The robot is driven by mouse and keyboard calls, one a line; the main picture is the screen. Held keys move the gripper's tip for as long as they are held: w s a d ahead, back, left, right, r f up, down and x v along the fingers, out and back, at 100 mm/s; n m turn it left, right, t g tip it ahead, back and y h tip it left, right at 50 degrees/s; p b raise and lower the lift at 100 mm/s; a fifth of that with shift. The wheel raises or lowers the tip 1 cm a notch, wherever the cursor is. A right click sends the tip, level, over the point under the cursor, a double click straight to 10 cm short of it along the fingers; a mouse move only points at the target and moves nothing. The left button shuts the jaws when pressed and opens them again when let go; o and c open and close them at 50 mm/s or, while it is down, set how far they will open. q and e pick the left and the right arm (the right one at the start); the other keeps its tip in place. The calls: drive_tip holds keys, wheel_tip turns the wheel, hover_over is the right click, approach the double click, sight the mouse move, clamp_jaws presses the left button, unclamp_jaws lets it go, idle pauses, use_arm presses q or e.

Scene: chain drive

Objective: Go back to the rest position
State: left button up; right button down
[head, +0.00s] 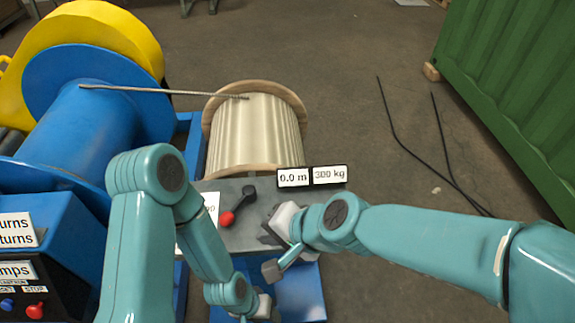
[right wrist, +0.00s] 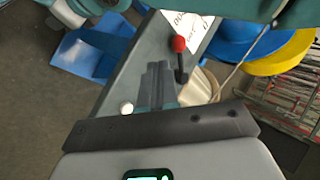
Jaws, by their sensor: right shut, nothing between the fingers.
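My right gripper (head: 270,237) is over the grey panel (head: 238,184), close to a black lever with a red knob (head: 228,218). In the right wrist view its dark fingers (right wrist: 158,85) are together with nothing between them. The red knob (right wrist: 178,43) shows there just beyond the fingertips, apart from them. My left arm bends down in front of the panel. Its wrist is near the bottom edge of the head view, and I cannot make out the left fingers.
A wooden-flanged spool (head: 255,140) stands behind the panel. A rope (head: 160,92) runs to it from the blue drum (head: 85,125). A display (head: 312,177) reads 0.0 m and 300 kg. A green container (head: 510,90) stands right, with dark rods (head: 395,130) on the floor.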

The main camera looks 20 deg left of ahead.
drive_tip(key=w+d+f+m+g+h, duration=0.1)
drive_tip(key=w+d+f+m+h, duration=0.2)
drive_tip(key=d+f, duration=1.1)
drive_tip(key=s+d+f+n, duration=0.2)
drive_tip(key=s+d+f, duration=0.3)
drive_tip(key=f, duration=0.2)
drive_tip(key=s+d+f+n+h+p, duration=0.1)
drive_tip(key=s+d+f, duration=0.3)
drive_tip(key=f, duration=0.4)
drive_tip(key=shift+s+d+n+g, duration=0.3)
drive_tip(key=shift+s+d+n, duration=0.1)
drive_tip(key=shift+s, duration=0.45)
